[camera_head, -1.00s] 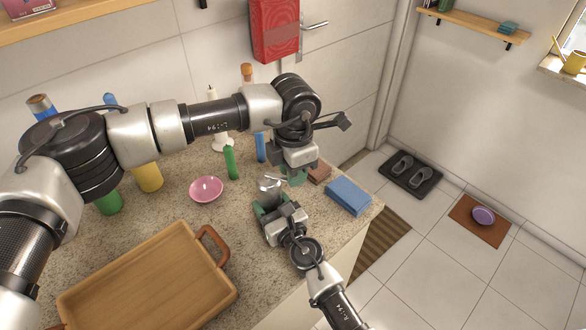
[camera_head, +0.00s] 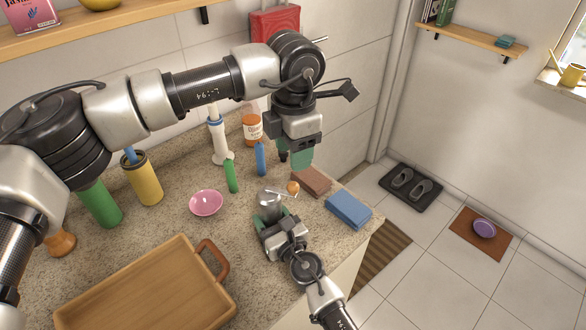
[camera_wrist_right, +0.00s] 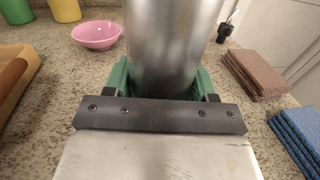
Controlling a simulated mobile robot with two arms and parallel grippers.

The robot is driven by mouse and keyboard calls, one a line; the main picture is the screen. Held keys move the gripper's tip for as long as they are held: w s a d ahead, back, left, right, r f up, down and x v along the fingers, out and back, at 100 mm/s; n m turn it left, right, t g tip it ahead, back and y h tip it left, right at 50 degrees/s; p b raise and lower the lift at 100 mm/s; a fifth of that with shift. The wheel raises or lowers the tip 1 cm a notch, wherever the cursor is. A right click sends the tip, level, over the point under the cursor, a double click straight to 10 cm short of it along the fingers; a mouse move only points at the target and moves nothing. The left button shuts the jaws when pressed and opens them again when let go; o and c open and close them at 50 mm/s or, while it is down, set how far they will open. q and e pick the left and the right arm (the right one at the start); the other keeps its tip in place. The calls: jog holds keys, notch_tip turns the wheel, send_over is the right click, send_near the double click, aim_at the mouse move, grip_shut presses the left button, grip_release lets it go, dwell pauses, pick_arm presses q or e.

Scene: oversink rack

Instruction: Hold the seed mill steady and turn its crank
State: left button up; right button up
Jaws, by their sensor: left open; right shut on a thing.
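The seed mill (camera_head: 269,204) is a silver metal cylinder standing upright on the speckled counter. A thin crank arm reaches right from its top to an orange-brown knob (camera_head: 293,187). My right gripper (camera_head: 271,222) is shut around the mill's body from the front. In the right wrist view the metal cylinder (camera_wrist_right: 172,45) stands between its green finger pads. My left gripper (camera_head: 296,157) is open and empty, pointing down above and behind the knob, apart from it. The mill's lower part is hidden by my right gripper.
A wooden tray (camera_head: 105,268) fills the front left.

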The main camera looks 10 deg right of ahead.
pick_arm(q)
jog(key=shift+r, duration=1.35)
pick_arm(e)
jog(key=o, duration=1.2)
